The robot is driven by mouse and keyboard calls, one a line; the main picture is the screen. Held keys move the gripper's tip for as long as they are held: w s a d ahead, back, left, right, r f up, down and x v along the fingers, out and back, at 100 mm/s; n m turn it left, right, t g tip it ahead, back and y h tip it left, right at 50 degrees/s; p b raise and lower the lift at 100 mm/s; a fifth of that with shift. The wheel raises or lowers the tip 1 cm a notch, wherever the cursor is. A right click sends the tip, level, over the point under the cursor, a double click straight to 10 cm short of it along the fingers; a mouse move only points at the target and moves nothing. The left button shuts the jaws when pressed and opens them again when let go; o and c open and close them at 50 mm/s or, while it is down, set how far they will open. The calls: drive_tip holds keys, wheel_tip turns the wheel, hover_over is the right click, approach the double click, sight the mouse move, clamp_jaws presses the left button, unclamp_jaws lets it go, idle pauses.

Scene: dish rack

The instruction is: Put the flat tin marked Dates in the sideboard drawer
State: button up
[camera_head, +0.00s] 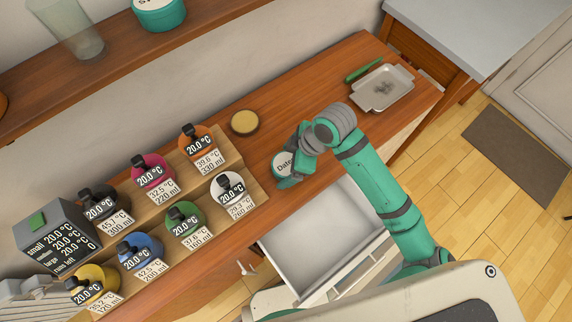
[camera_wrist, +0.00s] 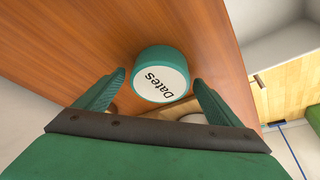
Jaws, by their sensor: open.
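The Dates tin (camera_head: 281,161) is round and teal with a white lettered lid. It stands on the wooden sideboard top, behind the open drawer, and partly hidden by my gripper in the head view. In the wrist view the tin (camera_wrist: 161,76) lies at the tips of my gripper (camera_wrist: 159,78), with one finger on each side. My gripper is open, and I cannot tell whether a finger touches the tin. The sideboard drawer (camera_head: 318,238) is pulled out, and its visible pale inside is empty.
A stepped wooden rack (camera_head: 255,190) with several coloured, labelled flasks stands left of the tin. A round tan-topped container (camera_head: 244,122) stands behind it. A metal tray (camera_head: 386,89) and a green-handled tool (camera_head: 363,72) lie at the right end. My arm passes over the drawer's right side.

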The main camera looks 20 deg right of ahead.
sight(286, 164)
drive_tip(key=shift+a+f, duration=0.1)
drive_tip(key=shift+f, duration=0.15)
drive_tip(key=c, duration=1.3)
drive_tip(key=shift+c, duration=0.2)
wheel_tip(286, 164, up, 10)
drive_tip(key=shift+r, duration=0.1)
